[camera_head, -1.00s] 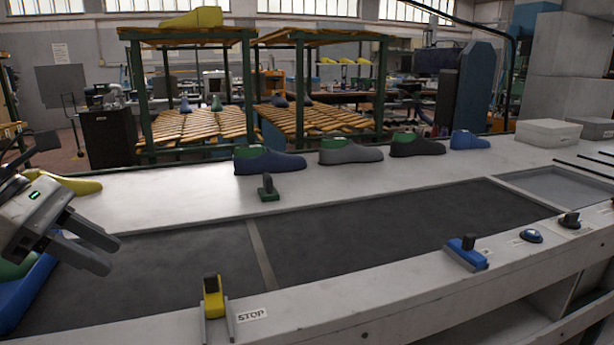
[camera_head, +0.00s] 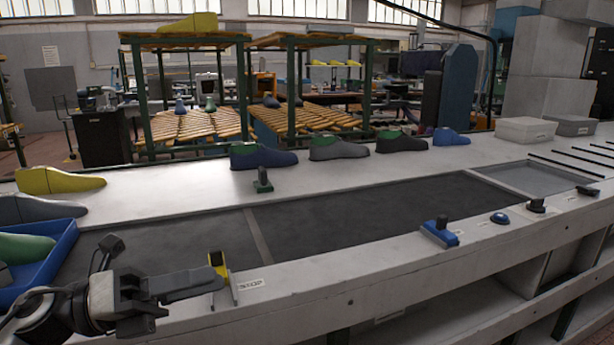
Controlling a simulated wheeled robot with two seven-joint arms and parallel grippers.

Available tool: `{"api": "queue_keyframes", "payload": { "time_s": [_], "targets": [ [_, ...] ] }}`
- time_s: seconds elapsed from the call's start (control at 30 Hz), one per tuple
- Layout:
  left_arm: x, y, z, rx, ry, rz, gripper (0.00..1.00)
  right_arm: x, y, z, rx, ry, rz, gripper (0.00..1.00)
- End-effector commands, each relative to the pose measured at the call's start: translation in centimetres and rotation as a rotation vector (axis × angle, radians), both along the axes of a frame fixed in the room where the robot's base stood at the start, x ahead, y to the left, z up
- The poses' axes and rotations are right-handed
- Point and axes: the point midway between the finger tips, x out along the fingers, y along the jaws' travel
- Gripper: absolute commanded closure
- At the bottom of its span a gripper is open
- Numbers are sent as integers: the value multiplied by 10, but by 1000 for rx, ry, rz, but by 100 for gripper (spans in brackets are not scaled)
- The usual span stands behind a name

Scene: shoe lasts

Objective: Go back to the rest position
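My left gripper (camera_head: 190,295) is at the lower left, over the front edge of the bench, its fingers pointing right. It looks open, with nothing held. It overlaps the yellow STOP lever (camera_head: 217,264) in the view; I cannot tell whether they touch. My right gripper is out of view. A blue tray (camera_head: 66,244) at the left edge holds a green last (camera_head: 25,248), partly cut off by the frame. A grey last (camera_head: 35,208) and a yellow last (camera_head: 60,180) are behind the tray.
Blue (camera_head: 265,157), grey (camera_head: 338,148), black (camera_head: 402,142) and smaller blue (camera_head: 451,137) lasts line the back of the white bench (camera_head: 180,195). The dark belt (camera_head: 370,230) is clear. A blue switch (camera_head: 440,232) sits on the front ledge; grey boxes (camera_head: 525,130) stand at the right.

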Motion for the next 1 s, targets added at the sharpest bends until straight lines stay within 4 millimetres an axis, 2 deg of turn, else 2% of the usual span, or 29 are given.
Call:
{"api": "queue_keyframes", "payload": {
  "time_s": [0.07,0.17,0.27,0.3,0.4,0.5,0.6,0.7,0.8,1.0],
  "targets": [
    [4,-8,-17,-263,253,88,64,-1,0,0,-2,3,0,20],
    [12,-1,-57,-601,645,253,64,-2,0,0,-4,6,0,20],
    [6,12,-124,-910,1069,446,64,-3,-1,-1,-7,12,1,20],
    [-2,15,-152,-1013,1226,521,64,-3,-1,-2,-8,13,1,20],
    [-33,18,-215,-1210,1557,684,64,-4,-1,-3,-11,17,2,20],
    [-69,14,-261,-1347,1808,812,64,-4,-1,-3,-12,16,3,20],
    [-99,8,-288,-1431,1976,900,64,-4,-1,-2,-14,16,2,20],
    [-116,3,-302,-1472,2068,951,64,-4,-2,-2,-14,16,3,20],
    [-122,2,-306,-1487,2100,968,64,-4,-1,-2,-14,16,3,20],
    [-122,2,-307,-1484,2100,969,64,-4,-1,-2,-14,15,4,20]
  ]
}}
